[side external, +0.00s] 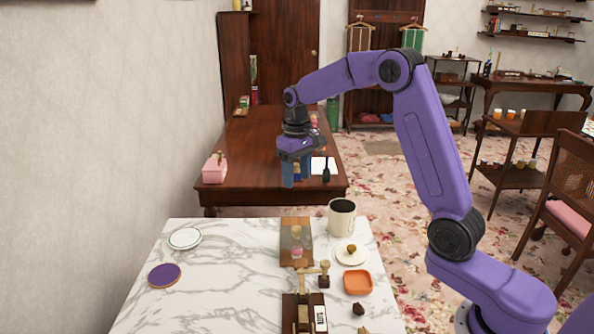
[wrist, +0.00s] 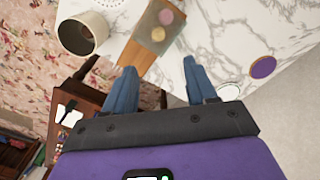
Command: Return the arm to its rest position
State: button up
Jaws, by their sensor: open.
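My gripper (side external: 296,172) is held up above the far side of the marble table (side external: 220,280), with its blue fingers pointing down. In the wrist view my gripper (wrist: 160,88) shows two blue fingers spread apart with nothing between them. It touches no object that I can see. In the side view the wooden desk behind shows past the fingers.
On the marble table are a wooden board (side external: 296,258) with small round items, a mug (side external: 342,218), a saucer (side external: 360,256), an orange dish (side external: 358,283), a white plate (side external: 185,238) and a purple disc (side external: 164,275). A pink box (side external: 214,170) sits on the wooden desk (side external: 260,150).

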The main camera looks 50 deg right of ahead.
jog(key=shift+r, duration=0.45)
jog(key=shift+a, duration=0.1)
jog(key=s+a+r+n, duration=0.1)
jog(key=s+a+n, duration=0.2)
jog(key=s+a, duration=0.4)
jog(key=s+a+n, duration=0.3)
jog(key=s+a, duration=0.2)
jog(key=s, duration=0.5)
jog(key=s+d+f+n, duration=0.1)
jog(key=s+n, duration=0.2)
jog(key=s, duration=0.7)
jog(key=s+d+f+n, duration=0.1)
jog(key=s+n, duration=0.2)
jog(key=s, duration=0.7)
jog(key=shift+s+d+f+n, duration=0.2)
jog(key=shift+d+f+n, duration=0.05)
jog(key=shift+n, duration=0.05)
